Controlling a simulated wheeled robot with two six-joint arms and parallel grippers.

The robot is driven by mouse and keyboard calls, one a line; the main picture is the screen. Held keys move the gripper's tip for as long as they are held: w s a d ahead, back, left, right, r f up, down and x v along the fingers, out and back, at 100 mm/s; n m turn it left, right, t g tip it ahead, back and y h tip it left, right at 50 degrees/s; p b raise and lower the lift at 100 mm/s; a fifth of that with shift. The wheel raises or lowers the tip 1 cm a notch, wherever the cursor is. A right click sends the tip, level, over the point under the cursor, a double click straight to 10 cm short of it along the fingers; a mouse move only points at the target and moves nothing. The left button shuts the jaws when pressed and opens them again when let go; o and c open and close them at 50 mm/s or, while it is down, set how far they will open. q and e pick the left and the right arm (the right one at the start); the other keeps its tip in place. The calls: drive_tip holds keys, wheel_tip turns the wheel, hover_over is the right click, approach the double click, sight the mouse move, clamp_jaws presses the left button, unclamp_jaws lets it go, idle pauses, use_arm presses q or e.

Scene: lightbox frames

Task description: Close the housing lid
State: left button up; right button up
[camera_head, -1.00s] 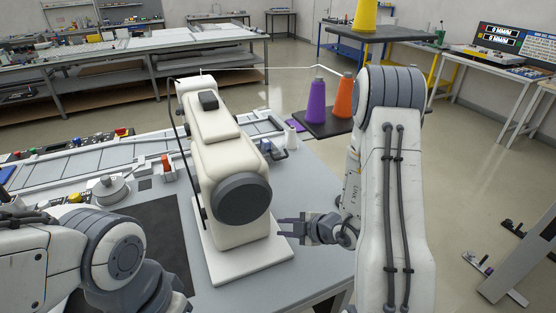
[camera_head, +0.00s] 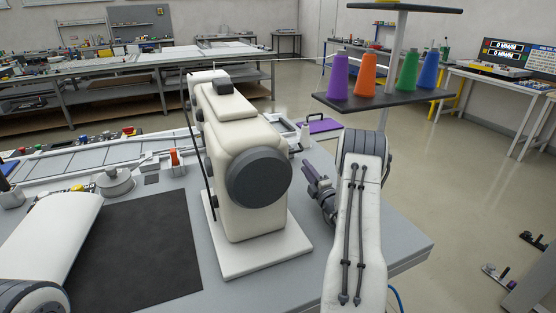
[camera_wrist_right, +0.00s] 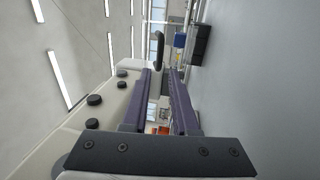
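A cream sewing machine (camera_head: 240,140) with a dark round handwheel (camera_head: 259,178) stands upright on a white base plate (camera_head: 255,255). I cannot make out which part of its housing is the lid or how it stands. My right gripper (camera_head: 310,178) is just right of the machine, beside the handwheel, apart from it. In the right wrist view its two purple-grey fingers (camera_wrist_right: 160,88) are apart with nothing between them. The machine's side with dark knobs (camera_wrist_right: 95,100) lies left of the fingers there, and a dark curved part (camera_wrist_right: 159,42) shows beyond the tips. My left gripper is out of view.
A dark mat (camera_head: 135,250) lies on the grey table (camera_head: 385,235) left of the machine. Several coloured thread cones stand on a dark shelf (camera_head: 385,100) behind my right arm. A purple flat item (camera_head: 325,125) lies behind the machine. The table's right front corner is clear.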

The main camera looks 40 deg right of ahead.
sight(294, 152)
drive_tip(key=p+x, duration=0.2)
drive_tip(key=x, duration=0.6)
drive_tip(key=shift+w+r, duration=0.15)
drive_tip(key=shift+w, duration=0.1)
drive_tip(key=shift+w+d, duration=0.1)
drive_tip(key=shift+w, duration=0.55)
clamp_jaws()
idle(0.6)
